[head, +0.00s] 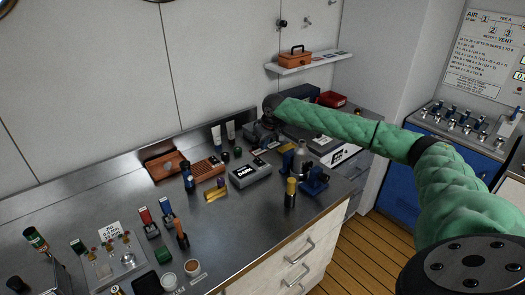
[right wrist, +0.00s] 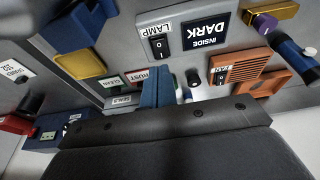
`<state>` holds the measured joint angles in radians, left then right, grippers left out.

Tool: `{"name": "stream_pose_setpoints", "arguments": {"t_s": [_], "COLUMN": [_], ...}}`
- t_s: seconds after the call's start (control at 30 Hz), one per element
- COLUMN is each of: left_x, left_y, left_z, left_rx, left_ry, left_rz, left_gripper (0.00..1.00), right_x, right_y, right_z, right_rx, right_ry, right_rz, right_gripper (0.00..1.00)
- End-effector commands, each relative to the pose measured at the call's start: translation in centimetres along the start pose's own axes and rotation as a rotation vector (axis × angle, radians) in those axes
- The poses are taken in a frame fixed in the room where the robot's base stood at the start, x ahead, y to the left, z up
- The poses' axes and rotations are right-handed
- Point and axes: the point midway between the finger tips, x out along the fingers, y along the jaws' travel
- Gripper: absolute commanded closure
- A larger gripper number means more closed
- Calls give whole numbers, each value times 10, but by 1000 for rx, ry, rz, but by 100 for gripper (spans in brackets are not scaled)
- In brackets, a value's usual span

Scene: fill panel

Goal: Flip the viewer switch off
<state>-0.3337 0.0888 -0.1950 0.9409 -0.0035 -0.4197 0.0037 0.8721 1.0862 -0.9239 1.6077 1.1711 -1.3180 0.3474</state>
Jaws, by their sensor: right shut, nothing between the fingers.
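The viewer appears to be the grey box (head: 247,180) with a black "INSIDE DARK" label, on the steel bench. In the right wrist view its label (right wrist: 206,30) is upside down, beside a black rocker switch (right wrist: 158,46) marked I and O under the word LAMP. I cannot tell which side of the rocker is pressed. My right gripper (head: 261,146) is behind the box, above the bench, apart from the switch. Its blue fingers (right wrist: 157,80) are together and empty in the wrist view. My left gripper is not in view.
An orange slatted box (head: 208,168) with its own small switch (right wrist: 220,77) stands left of the viewer. A blue clamp-like fixture (head: 315,180) and yellow-topped bottle (head: 290,192) stand to the right. Small tubes stand near the wall. Bare steel (head: 255,225) lies in front.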

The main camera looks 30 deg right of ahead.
Motion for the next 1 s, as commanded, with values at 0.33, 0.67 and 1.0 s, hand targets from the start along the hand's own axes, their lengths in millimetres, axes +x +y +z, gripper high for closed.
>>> {"name": "stream_pose_setpoints", "arguments": {"t_s": [0.33,0.67,1.0], "left_x": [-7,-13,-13], "left_y": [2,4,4], "left_z": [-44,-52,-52], "left_rx": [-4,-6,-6], "left_ry": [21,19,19], "left_rz": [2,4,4], "left_gripper": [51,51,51], "right_x": [-46,-57,-56], "right_y": [1,0,0], "right_z": [10,12,12], "right_rx": [-1,-1,0], "right_ry": [2,0,0], "right_rz": [0,1,1], "right_gripper": [100,100,100]}}
